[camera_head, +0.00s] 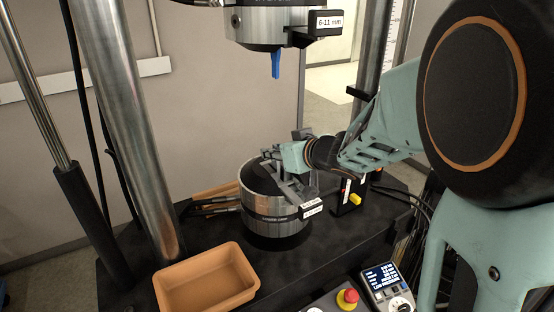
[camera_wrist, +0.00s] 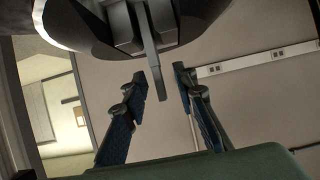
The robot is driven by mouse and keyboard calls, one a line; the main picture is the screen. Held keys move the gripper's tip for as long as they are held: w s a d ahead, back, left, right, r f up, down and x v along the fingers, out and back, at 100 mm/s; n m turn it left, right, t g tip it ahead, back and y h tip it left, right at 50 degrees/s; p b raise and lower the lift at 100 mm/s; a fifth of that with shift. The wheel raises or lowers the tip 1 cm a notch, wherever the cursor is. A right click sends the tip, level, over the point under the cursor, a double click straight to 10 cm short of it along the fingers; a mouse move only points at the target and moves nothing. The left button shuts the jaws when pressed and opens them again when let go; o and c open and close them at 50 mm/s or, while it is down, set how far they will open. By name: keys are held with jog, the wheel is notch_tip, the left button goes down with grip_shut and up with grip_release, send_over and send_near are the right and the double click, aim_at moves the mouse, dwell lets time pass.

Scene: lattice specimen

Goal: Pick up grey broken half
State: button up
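The grey broken half (camera_wrist: 152,62) shows in the wrist view as a narrow strip held in a dark metal grip at the top of the picture. Its free end reaches between the two fingers of my gripper (camera_wrist: 162,80), with gaps visible on both sides. My gripper is open. In the head view my gripper (camera_head: 281,172) is over the lower cylindrical grip (camera_head: 274,216); I cannot clearly tell the grey half from the fingers there. A blue piece (camera_head: 275,65) hangs from the upper grip (camera_head: 264,30), well above my gripper.
An empty orange-brown tray (camera_head: 206,286) stands at the front left of the black bench. A steel column (camera_head: 125,120) rises at the left. A red stop button (camera_head: 347,298) and a handheld display (camera_head: 388,285) are at the front. A small box with a yellow knob (camera_head: 354,199) stands right of the lower grip.

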grip_shut()
jog(key=shift+r, duration=0.15)
